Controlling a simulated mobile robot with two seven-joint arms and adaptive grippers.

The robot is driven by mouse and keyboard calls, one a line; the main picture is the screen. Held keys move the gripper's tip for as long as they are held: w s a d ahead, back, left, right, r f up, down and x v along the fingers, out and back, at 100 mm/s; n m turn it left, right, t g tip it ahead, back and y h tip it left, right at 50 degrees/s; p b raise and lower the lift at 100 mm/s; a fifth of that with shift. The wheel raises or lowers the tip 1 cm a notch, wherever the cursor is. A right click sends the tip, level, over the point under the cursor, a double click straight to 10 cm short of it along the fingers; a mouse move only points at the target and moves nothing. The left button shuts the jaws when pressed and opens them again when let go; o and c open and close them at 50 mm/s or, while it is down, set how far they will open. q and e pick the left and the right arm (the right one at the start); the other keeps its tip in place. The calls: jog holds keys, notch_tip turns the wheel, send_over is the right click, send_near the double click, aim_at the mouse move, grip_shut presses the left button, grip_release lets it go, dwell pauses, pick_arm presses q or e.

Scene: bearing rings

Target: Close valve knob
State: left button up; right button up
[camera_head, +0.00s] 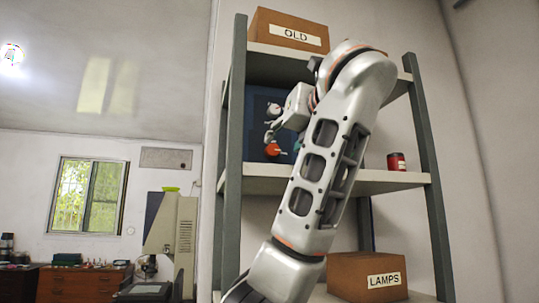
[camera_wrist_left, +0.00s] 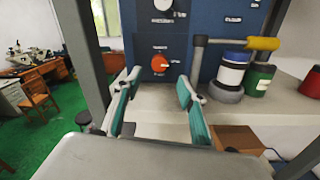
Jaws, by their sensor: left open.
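The orange valve knob (camera_wrist_left: 159,64) is on the front of a blue panel (camera_wrist_left: 206,18), below a round white gauge. The knob is just beyond the fingertips, roughly in line with the gap, and I see no contact. A small pointer mark shows on the knob. My right gripper is not in view.
A yellow-handled lever (camera_wrist_left: 262,43) on a grey pipe stands right of the knob. A blue-and-white container (camera_wrist_left: 231,72), a green can (camera_wrist_left: 258,80) and a red can (camera_head: 397,162) share the shelf. Shelf posts (camera_head: 236,130) flank it.

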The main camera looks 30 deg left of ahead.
aim_at(274, 149)
pick_arm(q)
jog(key=x, duration=0.3)
jog(key=p+x, duration=0.1)
jog(key=x, duration=0.2)
jog(key=shift+a+r+p, duration=0.1)
jog(key=shift+r+p, duration=0.1)
jog(key=shift+p, duration=0.1)
jog(key=shift+w+a, duration=0.5)
jog(key=c, duration=1.1)
